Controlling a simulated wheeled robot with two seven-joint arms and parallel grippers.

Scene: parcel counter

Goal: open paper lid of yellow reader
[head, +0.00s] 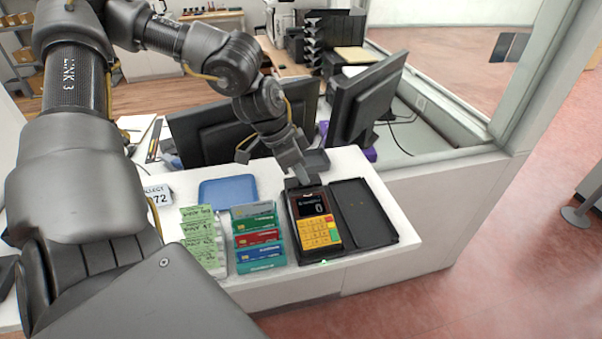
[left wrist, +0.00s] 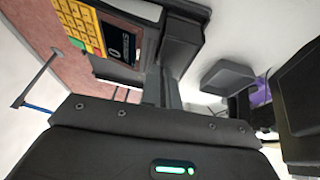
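The yellow reader (head: 316,232) lies on the white counter, with a yellow keypad, one red and one green key, and a dark screen showing 0. Its dark top end, where the paper lid (head: 294,184) seems to be, is partly hidden by my left gripper (head: 303,179). The reader also shows in the left wrist view (left wrist: 80,22), with the dark top block (left wrist: 184,40) close to my fingertips (left wrist: 163,75). The fingers look shut together, with nothing visible between them. I cannot tell whether they touch the lid. The lid looks down. My right gripper is not in view.
A shallow black tray (head: 362,214) lies right of the reader. Colored cards (head: 257,237), green slips (head: 201,238) and a blue tray (head: 228,191) lie left. Two monitors (head: 366,98) stand behind the counter. The counter's front edge is close to the reader.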

